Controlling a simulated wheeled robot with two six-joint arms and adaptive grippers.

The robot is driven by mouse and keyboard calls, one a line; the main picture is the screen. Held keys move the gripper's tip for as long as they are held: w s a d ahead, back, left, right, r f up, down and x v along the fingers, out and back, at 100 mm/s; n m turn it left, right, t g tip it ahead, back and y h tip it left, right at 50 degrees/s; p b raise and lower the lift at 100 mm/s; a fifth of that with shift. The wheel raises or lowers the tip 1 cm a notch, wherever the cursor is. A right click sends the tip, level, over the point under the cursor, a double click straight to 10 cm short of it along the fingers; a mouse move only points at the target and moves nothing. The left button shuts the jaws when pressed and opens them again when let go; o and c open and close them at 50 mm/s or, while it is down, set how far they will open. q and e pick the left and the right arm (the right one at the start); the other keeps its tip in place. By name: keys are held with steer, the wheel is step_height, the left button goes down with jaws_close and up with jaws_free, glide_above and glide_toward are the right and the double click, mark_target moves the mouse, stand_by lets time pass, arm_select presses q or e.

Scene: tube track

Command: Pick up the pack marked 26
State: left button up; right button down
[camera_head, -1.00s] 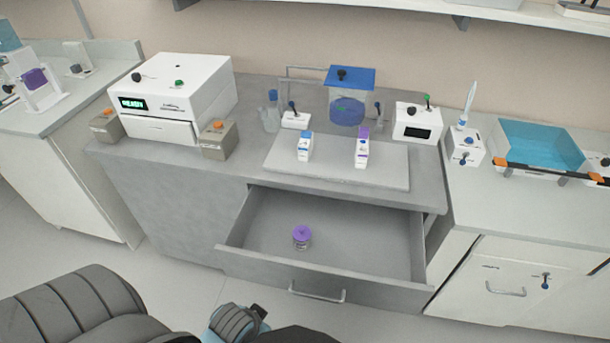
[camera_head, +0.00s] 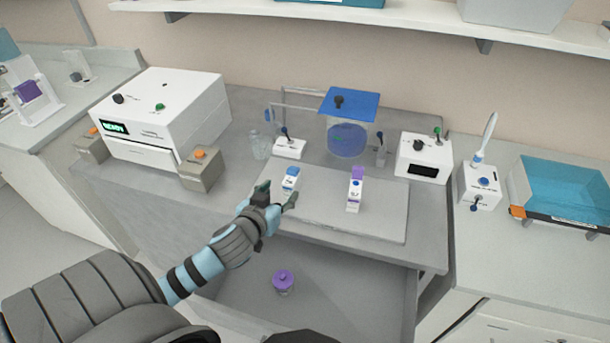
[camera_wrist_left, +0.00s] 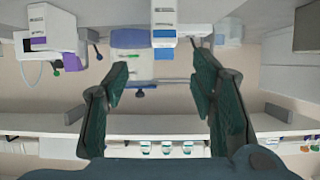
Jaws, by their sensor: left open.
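Two white packs stand upright on the pale grey board (camera_head: 325,222). One has a blue cap (camera_head: 290,180) and the other has a purple cap (camera_head: 355,190). I cannot read a number on either. My left gripper (camera_head: 277,195) is open and empty, just in front of the blue-capped pack, its fingers pointing towards it. In the left wrist view, which looks upside down, the blue-capped pack (camera_wrist_left: 164,20) is beyond the open fingertips (camera_wrist_left: 162,72). My right gripper is not in view.
An open drawer with a purple-lidded jar (camera_head: 284,282) lies below the counter. A white machine (camera_head: 165,115) and grey blocks stand left. A blue-lidded container (camera_head: 347,125) is behind the board, a white device (camera_head: 423,158) to the right. A shelf (camera_head: 400,22) hangs above.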

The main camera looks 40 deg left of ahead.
mark_target(292, 176)
arm_select(q)
steer(key=x, duration=0.2)
steer(key=b+x, duration=0.1)
steer(key=x, duration=0.1)
steer(key=shift+w+a+f, duration=0.1)
steer(key=shift+a, duration=0.3)
steer(key=b+x, duration=0.1)
steer(key=x, duration=0.6)
steer(key=shift+w+d, duration=0.1)
steer(key=shift+w, duration=0.25)
steer(key=shift+s, duration=0.35)
steer(key=shift+c, duration=0.4)
steer(key=shift+r, duration=0.2)
steer(key=c, duration=1)
steer(key=shift+f, duration=0.1)
jaws_close()
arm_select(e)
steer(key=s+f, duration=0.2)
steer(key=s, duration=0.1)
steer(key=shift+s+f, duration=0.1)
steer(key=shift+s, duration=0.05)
